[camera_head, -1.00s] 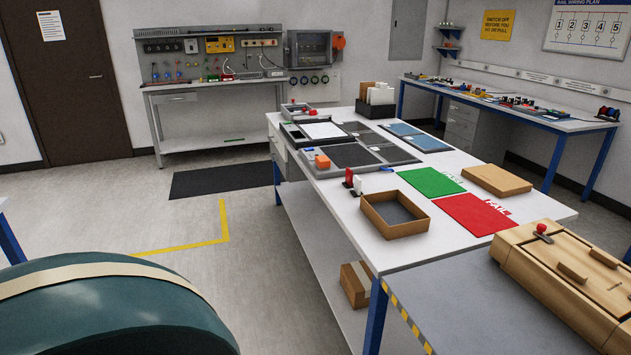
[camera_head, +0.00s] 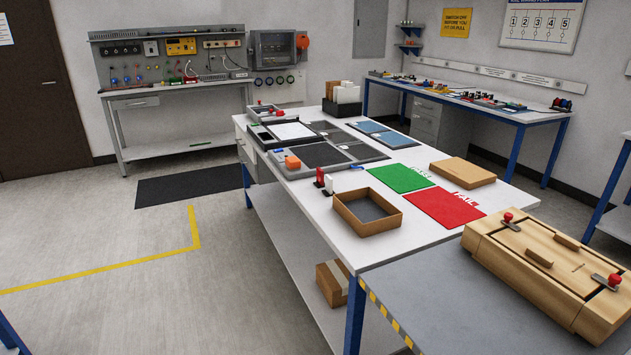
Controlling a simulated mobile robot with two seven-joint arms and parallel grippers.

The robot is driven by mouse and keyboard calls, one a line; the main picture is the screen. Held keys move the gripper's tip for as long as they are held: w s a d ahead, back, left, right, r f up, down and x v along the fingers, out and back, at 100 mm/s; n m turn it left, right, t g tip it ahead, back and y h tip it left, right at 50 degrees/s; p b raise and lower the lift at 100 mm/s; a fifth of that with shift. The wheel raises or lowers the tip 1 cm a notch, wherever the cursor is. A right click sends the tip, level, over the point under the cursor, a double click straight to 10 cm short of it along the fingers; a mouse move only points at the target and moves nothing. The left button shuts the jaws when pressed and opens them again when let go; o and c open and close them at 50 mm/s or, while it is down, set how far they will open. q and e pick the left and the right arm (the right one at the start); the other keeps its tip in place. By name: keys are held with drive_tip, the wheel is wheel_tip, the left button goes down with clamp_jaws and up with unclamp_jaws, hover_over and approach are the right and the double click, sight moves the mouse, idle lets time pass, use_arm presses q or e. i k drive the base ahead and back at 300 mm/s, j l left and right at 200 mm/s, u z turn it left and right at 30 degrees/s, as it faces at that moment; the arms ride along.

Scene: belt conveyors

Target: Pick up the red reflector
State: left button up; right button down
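A small upright red piece (camera_head: 320,178), which looks like the red reflector, stands on the white table (camera_head: 405,242). It is just behind the open cardboard box, beside a small white upright piece (camera_head: 329,184). It is too small to make out in detail. Neither of my grippers is in view.
An open cardboard box (camera_head: 368,228), a green mat (camera_head: 398,178), a red FAIL mat (camera_head: 444,206) and a closed carton (camera_head: 462,172) lie on the table. A wooden box (camera_head: 545,262) with red knobs sits at the right on a grey surface (camera_head: 430,305).

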sight(319, 183)
drive_tip(key=i+z, duration=0.1)
drive_tip(key=z, duration=0.3)
drive_tip(key=j+z, duration=0.15)
drive_tip(key=z, duration=0.25)
drive_tip(key=i+j+z, duration=0.1)
drive_tip(key=z, duration=0.3)
drive_tip(key=j+z, duration=0.2)
drive_tip(key=z, duration=0.2)
drive_tip(key=i+j+z, duration=0.1)
drive_tip(key=j+z, duration=0.2)
drive_tip(key=j, duration=0.2)
drive_tip(key=j+z, duration=0.35)
drive_tip(key=j, duration=0.2)
drive_tip(key=j+z, duration=0.15)
drive_tip(key=j, duration=0.4)
drive_tip(key=k+j+z, duration=0.15)
drive_tip(key=j, duration=0.95)
drive_tip(key=k+j, duration=0.1)
drive_tip(key=j, duration=0.45)
drive_tip(key=z, duration=0.05)
